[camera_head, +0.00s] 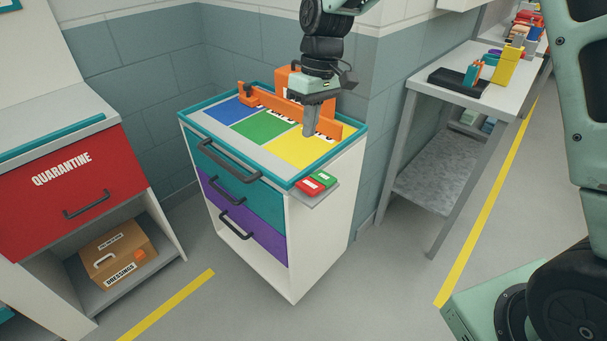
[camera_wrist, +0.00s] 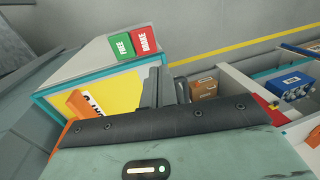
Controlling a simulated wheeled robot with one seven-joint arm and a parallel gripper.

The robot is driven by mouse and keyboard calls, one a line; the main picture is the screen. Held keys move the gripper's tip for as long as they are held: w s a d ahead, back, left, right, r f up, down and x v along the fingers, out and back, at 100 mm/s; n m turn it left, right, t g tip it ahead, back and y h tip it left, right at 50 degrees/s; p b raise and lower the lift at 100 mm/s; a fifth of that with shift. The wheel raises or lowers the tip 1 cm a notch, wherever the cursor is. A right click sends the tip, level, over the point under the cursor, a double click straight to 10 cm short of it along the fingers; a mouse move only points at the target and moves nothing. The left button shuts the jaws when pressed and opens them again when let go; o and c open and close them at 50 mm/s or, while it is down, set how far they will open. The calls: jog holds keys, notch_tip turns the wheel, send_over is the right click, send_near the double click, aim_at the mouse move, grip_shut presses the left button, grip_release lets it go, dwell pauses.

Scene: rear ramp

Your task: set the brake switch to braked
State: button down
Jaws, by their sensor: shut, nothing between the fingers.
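The brake switch (camera_head: 316,183) is a two-part rocker on a small ledge at the right side of the cart, with a red half and a green half. In the wrist view the green half (camera_wrist: 120,46) reads FREE and the red half (camera_wrist: 144,39) reads BRAKE. I cannot tell which half is pressed down. My gripper (camera_head: 310,133) is shut and empty, pointing down over the yellow part of the cart top, behind and above the switch and apart from it. Its fingers (camera_wrist: 163,88) also show in the wrist view, below the switch in the picture.
The cart (camera_head: 325,235) has a teal rim, coloured top panels and dark drawer handles. An orange rail (camera_head: 262,100) stands along the back of its top. A red QUARANTINE drawer (camera_head: 70,190) is at left, a grey table (camera_head: 430,85) at right. Floor in front is clear.

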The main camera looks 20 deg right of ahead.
aim_at(298, 187)
jog(key=shift+w+d+f, duration=0.15)
jog(key=shift+w+d, duration=0.25)
jog(key=shift+w, duration=0.15)
jog(key=shift+f, duration=0.1)
jog(key=f, duration=0.4)
jog(key=s+a+f+p, duration=0.1)
jog(key=f, duration=0.4)
jog(key=a+f, duration=0.1)
jog(key=f, duration=0.3)
jog(key=shift+s+a+f+p, duration=0.2)
jog(key=shift+f+p, duration=0.1)
jog(key=shift+p, duration=0.1)
jog(key=shift+s+a+f+t+h, duration=0.4)
jog(key=shift+f+t+h, duration=0.2)
jog(key=shift+h, duration=0.4)
jog(key=shift+s+a+f+b, duration=0.15)
jog(key=shift+a+f+b, duration=0.2)
jog(key=shift+f+b, duration=0.15)
